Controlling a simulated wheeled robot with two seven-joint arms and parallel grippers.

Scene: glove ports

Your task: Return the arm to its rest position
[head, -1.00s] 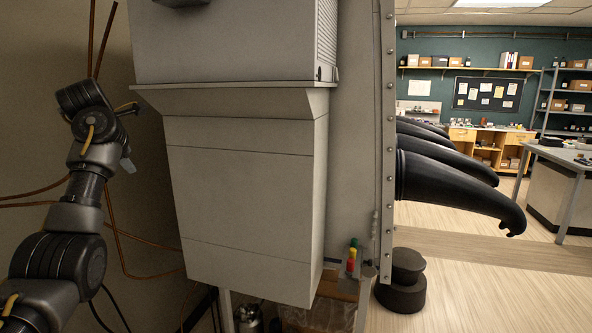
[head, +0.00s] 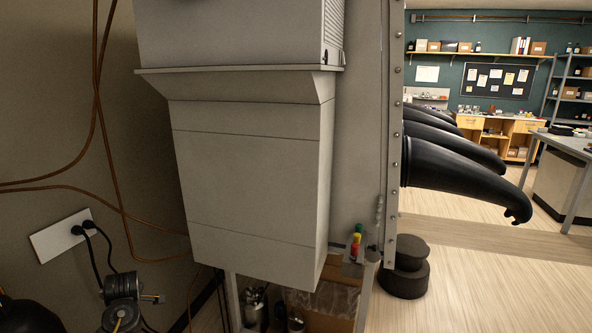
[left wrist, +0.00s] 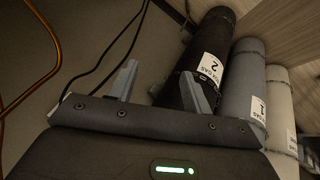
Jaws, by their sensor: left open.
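My left arm shows low at the bottom left of the head view, beside the wall; its gripper is not clear there. In the left wrist view my left gripper (left wrist: 157,88) is open, its two grey fingers apart with nothing between them. Beyond the fingers are the wall, dark cables and gas cylinders. My right gripper is in neither view.
A large grey cabinet (head: 245,175) fills the middle of the head view. Black gloves (head: 455,165) stick out to its right. A wall socket (head: 62,236) has cables plugged in. Labelled gas cylinders (left wrist: 243,75) stand close by in the wrist view. Open floor lies right.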

